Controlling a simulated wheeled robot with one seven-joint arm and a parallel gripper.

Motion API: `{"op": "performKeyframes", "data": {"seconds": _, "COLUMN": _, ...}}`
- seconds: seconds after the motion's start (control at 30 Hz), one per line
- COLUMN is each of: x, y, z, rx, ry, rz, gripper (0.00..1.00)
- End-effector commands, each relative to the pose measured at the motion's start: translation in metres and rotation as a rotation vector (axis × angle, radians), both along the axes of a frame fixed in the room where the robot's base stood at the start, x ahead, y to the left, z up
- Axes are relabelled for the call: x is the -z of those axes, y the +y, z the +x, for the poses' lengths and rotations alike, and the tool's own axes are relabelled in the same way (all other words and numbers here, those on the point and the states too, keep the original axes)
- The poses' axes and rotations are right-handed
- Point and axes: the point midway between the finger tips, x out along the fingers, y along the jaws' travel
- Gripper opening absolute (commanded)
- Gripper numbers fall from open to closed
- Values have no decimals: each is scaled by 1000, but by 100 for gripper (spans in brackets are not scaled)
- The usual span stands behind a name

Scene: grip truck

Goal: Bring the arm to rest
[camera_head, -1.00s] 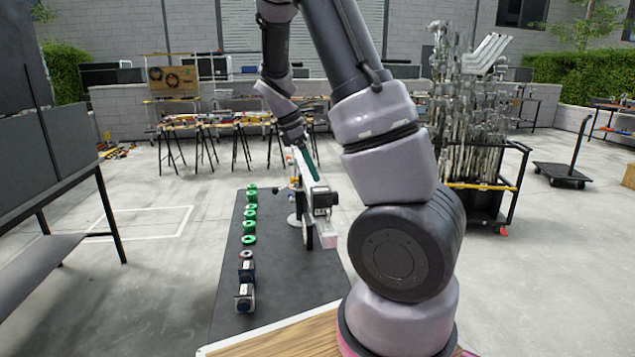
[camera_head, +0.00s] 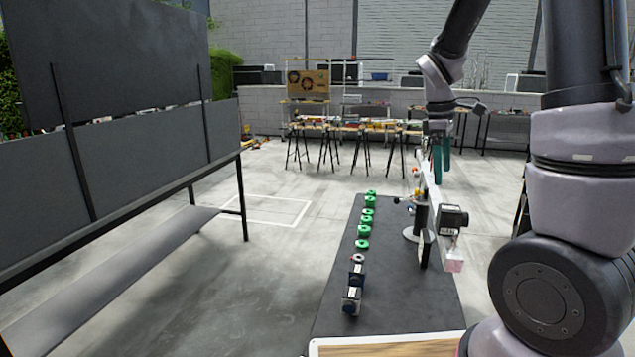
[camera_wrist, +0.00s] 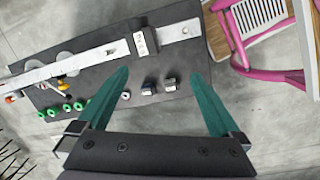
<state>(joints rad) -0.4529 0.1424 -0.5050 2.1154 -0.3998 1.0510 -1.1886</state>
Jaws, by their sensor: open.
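My gripper (camera_head: 441,158) has two long teal fingers and hangs at the end of my raised arm, above the dark table (camera_head: 335,305). In the wrist view my gripper (camera_wrist: 158,104) has its fingers spread wide apart, with nothing between them held. In that view the table and its parts lie below and beyond the fingertips. The arm stands at the right of the head view, bent, with the gripper pointing down.
A white rail assembly (camera_head: 432,190) with a black block (camera_head: 454,217) stands on the table's right side. Green rings (camera_head: 367,218) and two small motor-like parts (camera_head: 352,300) line its left. A grey panelled bench (camera_head: 150,150) stands left. Bare floor lies between.

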Motion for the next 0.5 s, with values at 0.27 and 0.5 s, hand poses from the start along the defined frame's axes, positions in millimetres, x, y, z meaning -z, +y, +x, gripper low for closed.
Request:
{"op": "performKeyframes", "data": {"seconds": 0.27, "x": -76, "y": 31, "z": -65, "rx": 514, "ry": -256, "rz": 297, "gripper": 100}}
{"op": "performKeyframes", "data": {"seconds": 0.5, "x": -124, "y": 57, "z": -128, "rx": 920, "ry": -416, "rz": 522, "gripper": 100}}
